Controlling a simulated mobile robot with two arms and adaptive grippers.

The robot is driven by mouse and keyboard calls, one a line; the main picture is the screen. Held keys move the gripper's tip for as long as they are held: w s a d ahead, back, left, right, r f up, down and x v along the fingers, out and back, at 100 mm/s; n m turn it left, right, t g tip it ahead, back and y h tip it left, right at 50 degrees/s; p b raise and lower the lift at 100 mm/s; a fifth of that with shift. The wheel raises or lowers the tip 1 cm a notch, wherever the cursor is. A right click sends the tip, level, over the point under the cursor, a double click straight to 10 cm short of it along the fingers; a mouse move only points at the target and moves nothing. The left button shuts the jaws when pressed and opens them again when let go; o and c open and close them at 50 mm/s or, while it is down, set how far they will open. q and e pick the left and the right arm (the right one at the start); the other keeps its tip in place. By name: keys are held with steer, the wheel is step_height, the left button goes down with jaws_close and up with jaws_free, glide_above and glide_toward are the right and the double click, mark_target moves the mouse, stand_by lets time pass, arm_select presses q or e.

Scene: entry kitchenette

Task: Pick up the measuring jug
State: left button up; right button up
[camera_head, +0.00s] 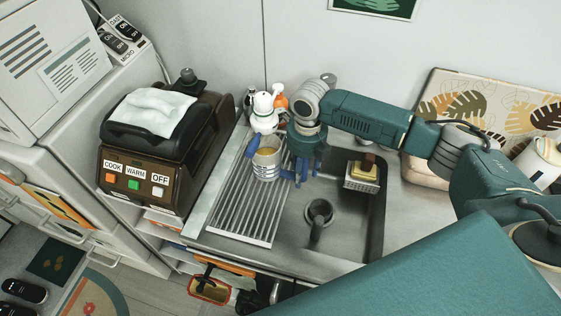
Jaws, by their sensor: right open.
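The measuring jug (265,164) appears to be the small pale vessel with markings on its side, a tan inside and a blue handle at its upper left. It stands upright on the ribbed drainboard, left of the sink basin. My right gripper (301,176) is open and points down just right of the jug, over the left edge of the basin. Its blue fingers are close to the jug's right side; I cannot tell whether they touch it. Nothing shows between the fingers. My left gripper is not in view.
White and orange bottles (264,112) stand right behind the jug. A brown appliance (150,170) with a cloth on top is at the left. The sink basin (345,225) holds a drain fitting, with a sponge holder (361,177) at its back right.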

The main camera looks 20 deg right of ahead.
jaws_close()
steer(key=shift+r, duration=0.1)
steer(key=shift+w+r+b, duration=0.1)
steer(key=shift+r+b, duration=0.2)
steer(key=shift+r, duration=0.15)
steer(key=shift+s+r+b, duration=0.25)
steer(key=shift+r+b, duration=0.1)
steer(key=shift+r, duration=0.25)
steer(key=shift+s+r+b, duration=0.25)
steer(key=shift+r+b, duration=0.05)
steer(key=shift+r, duration=0.25)
steer(key=s+b, duration=0.3)
steer(key=s, duration=1.4)
steer(key=shift+d+r, duration=0.15)
steer(key=shift+d, duration=0.2)
